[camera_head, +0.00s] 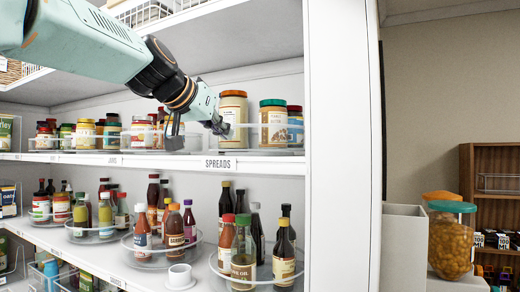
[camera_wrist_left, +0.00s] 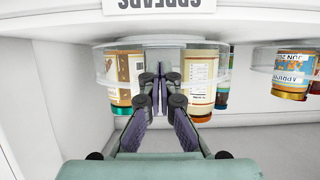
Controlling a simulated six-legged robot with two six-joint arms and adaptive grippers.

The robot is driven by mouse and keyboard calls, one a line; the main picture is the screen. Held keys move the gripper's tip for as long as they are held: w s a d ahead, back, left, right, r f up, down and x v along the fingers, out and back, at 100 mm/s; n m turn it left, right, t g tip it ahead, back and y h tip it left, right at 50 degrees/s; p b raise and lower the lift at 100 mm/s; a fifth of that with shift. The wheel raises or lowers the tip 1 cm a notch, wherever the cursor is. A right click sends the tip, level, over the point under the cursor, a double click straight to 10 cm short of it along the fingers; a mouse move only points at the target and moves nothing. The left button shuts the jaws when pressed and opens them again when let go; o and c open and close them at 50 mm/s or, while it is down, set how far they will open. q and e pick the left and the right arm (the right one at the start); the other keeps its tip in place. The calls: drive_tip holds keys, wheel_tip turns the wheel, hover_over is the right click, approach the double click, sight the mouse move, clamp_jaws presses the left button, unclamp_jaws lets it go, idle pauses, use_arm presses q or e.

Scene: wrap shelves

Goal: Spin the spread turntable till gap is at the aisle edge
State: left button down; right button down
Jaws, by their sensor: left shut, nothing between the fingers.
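The spread turntable (camera_head: 283,150), a clear round tray with a low rim, sits above the SPREADS label (camera_head: 221,164) at the right end of the shelf. It carries a brown-lidded jar (camera_head: 232,108), a teal-lidded jar (camera_head: 272,130) and a red-lidded jar (camera_head: 296,112). My left gripper (camera_head: 198,132) is at the turntable's left front. In the left wrist view, inverted, the turntable rim (camera_wrist_left: 160,42) shows beyond my left gripper (camera_wrist_left: 160,90). Its fingers are shut and empty, between a jar on the left (camera_wrist_left: 126,75) and one on the right (camera_wrist_left: 202,75). Contact with the rim is unclear. My right gripper is out of view.
A white upright panel (camera_head: 340,150) closes the shelf on the right. Another turntable with jars (camera_head: 140,132) stands to the left. Bottles on turntables (camera_head: 242,255) fill the shelf below. An upper shelf (camera_head: 240,45) lies above the arm.

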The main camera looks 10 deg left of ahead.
sight(259, 140)
use_arm(q)
drive_tip(key=shift+s+a, duration=0.1)
drive_tip(key=shift+d, duration=0.75)
drive_tip(key=shift+s+d, duration=0.15)
drive_tip(key=shift+d, duration=0.5)
